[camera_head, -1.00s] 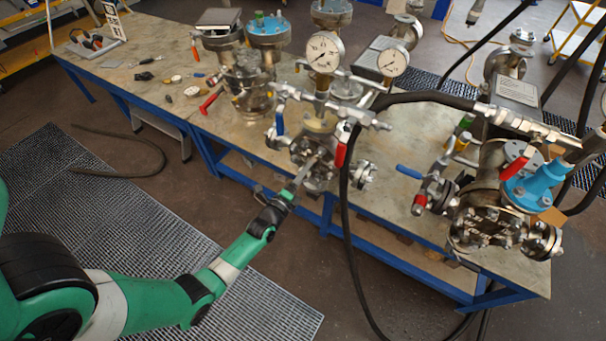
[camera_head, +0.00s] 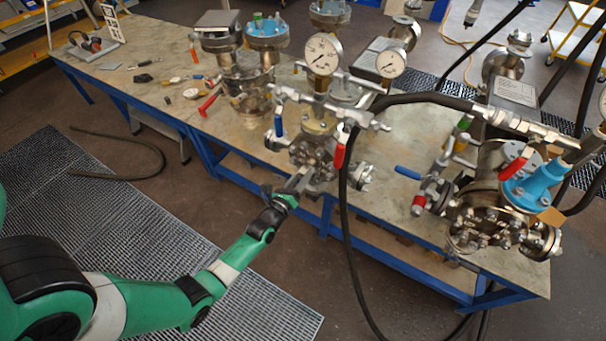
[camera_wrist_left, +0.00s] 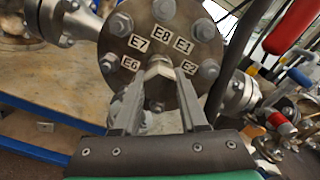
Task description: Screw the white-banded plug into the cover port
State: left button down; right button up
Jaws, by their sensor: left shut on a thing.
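The cover is a round grey bolted flange (camera_wrist_left: 184,52) with stud labels such as E7, E8 and E1. In the head view the vessel's cover (camera_head: 312,155) faces my left arm at the table's front edge. My left gripper (camera_wrist_left: 160,100) is shut on the white-banded plug (camera_wrist_left: 160,68), in front of the middle of the cover. The gripper also shows in the head view (camera_head: 302,180). The plug and fingers hide the port, so I cannot tell whether the plug is in its thread. My right gripper is not in view.
A red-handled lever (camera_head: 340,157) and a black hose (camera_head: 345,220) hang just right of the cover. Pressure gauges (camera_head: 323,54) stand above it. A second vessel (camera_head: 485,215) stands to the right. The floor grating (camera_head: 140,235) below my left arm is clear.

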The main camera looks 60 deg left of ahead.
pick_arm(q)
jog(key=shift+c, duration=1.8)
grip_release()
jog(key=shift+s+d, duration=0.2)
jog(key=shift+s, duration=0.1)
jog(key=p+v, duration=0.3)
jog(key=v, duration=0.8)
jog(key=shift+c, duration=0.4)
